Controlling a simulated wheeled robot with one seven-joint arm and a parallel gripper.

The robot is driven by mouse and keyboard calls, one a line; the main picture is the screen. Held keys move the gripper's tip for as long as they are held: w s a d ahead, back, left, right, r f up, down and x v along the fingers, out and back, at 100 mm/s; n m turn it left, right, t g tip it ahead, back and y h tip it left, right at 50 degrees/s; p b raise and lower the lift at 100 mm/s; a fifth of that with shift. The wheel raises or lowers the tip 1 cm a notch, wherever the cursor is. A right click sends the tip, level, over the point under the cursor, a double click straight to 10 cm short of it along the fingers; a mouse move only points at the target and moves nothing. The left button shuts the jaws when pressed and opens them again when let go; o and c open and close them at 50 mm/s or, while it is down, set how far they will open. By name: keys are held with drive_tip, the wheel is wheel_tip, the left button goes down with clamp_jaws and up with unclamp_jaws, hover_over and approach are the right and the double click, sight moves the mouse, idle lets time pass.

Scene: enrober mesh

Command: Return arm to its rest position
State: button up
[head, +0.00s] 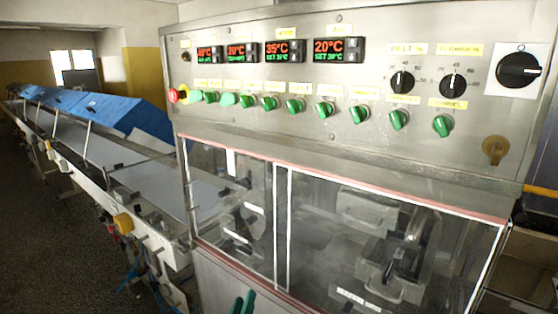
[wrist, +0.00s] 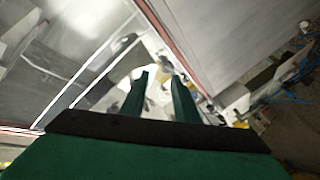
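My gripper (head: 242,304) shows at the bottom edge of the head view, where only its two green finger ends are in the picture. It is low in front of the enrober's steel cabinet (head: 222,283). In the wrist view my gripper (wrist: 160,88) points toward the clear-windowed guard (wrist: 85,70) of the machine. Its two green fingers stand apart with nothing held between them. The rest of my arm is hidden below the head view.
The control panel (head: 350,75) with green switches, black dials and red-green temperature displays spans the upper right. A conveyor (head: 90,150) with blue covers (head: 95,108) runs back at the left. The dark floor (head: 40,220) at the left is open; cables (head: 150,265) hang beside the conveyor.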

drive_tip(key=s+d+f+m+g+y, duration=0.1)
drive_tip(key=s+d+f+y, duration=0.1)
drive_tip(key=s+f, duration=0.7)
drive_tip(key=s+d+f+m+y, duration=0.1)
drive_tip(key=s+d+f, duration=0.1)
drive_tip(key=s+f, duration=0.8)
drive_tip(key=s+d+r+m, duration=0.2)
drive_tip(key=s, duration=1)
drive_tip(key=s+d+r+m, duration=0.2)
drive_tip(key=s+d, duration=0.1)
drive_tip(key=s, duration=1)
drive_tip(key=shift+d+r+m+h, duration=0.2)
drive_tip(key=shift+r+m+h, duration=0.1)
drive_tip(key=shift+m, duration=0.1)
